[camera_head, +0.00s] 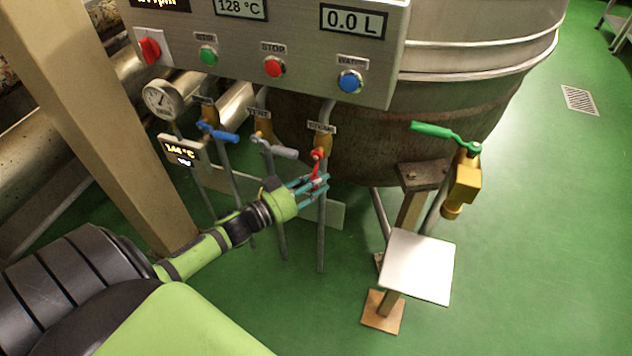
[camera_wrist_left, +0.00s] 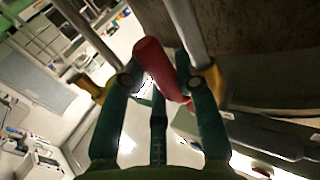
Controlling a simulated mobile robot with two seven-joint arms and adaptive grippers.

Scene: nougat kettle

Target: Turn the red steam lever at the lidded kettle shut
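The red steam lever (camera_head: 317,164) is on the rightmost of three small valves below the control panel, under a label reading STEAM. Its handle hangs down, slightly tilted. My left gripper (camera_head: 322,184) is at the handle's lower end, its teal fingers on both sides of it. In the left wrist view the red handle (camera_wrist_left: 158,68) lies between the fingers of the gripper (camera_wrist_left: 160,62), the fingertips bent inward close to it. Whether they press on it is not clear. The kettle (camera_head: 470,85) stands behind; its lid is out of view. My right gripper is not in view.
A blue lever (camera_head: 217,132) and a grey lever (camera_head: 275,147) sit left of the red one. A green-handled valve (camera_head: 447,133) and a white plate (camera_head: 420,266) on a post stand to the right. The panel (camera_head: 300,65) overhangs the levers. A beige post (camera_head: 105,120) is at left.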

